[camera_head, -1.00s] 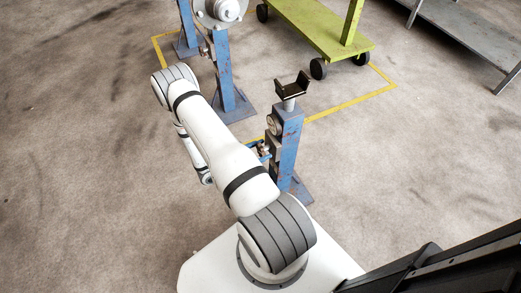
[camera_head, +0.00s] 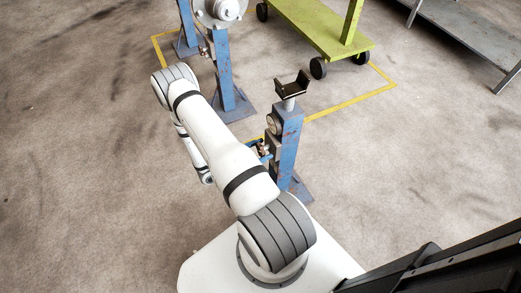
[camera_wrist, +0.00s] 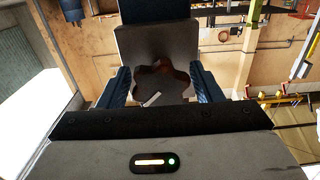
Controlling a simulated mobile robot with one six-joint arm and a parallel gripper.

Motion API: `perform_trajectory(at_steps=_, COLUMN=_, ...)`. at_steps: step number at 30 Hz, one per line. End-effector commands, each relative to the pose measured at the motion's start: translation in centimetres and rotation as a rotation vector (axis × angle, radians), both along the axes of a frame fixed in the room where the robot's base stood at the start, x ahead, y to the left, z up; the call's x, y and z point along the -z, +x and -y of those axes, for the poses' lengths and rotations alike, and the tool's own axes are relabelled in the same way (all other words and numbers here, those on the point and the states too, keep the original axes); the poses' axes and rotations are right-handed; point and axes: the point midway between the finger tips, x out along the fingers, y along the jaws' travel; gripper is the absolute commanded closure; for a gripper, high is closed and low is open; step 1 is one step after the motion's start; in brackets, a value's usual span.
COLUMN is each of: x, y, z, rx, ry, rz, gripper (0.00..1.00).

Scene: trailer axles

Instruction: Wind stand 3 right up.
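A blue, worn screw stand (camera_head: 286,150) stands upright beside my arm in the head view, topped by a black V-shaped cradle (camera_head: 291,86) on a short metal stem. The cradle is empty. I see no number on this stand. In the wrist view a dark brown lobed knob (camera_wrist: 163,78) sits between the two dark blue fingers of my gripper (camera_wrist: 162,88). A pale mark shows on the knob's face. In the head view the gripper is mostly hidden by my arm and the stand.
Another blue stand (camera_head: 225,75) bears a round grey hub (camera_head: 221,10) behind. A yellow-green wheeled cart (camera_head: 318,28) stands at the back. A grey shelf (camera_head: 462,35) is at the upper right. Yellow lines mark the floor; the floor right of the near stand is clear.

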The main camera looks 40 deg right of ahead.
Motion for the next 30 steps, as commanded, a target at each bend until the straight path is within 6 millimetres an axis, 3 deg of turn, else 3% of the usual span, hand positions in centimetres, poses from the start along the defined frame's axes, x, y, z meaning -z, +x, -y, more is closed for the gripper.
perform_trajectory(at_steps=4, x=0.0, y=0.0, z=0.0, rx=0.000, ry=-0.001, rz=0.000, gripper=0.29)
perform_trajectory(at_steps=14, x=-0.1, y=0.2, z=-0.6, rx=-0.003, ry=-0.001, rz=0.001, gripper=0.29)
perform_trajectory(at_steps=24, x=-0.1, y=1.5, z=-5.8, rx=-0.004, ry=-0.001, rz=0.001, gripper=0.29)
perform_trajectory(at_steps=30, x=0.0, y=1.8, z=-7.5, rx=-0.001, ry=-0.001, rz=0.000, gripper=0.29)
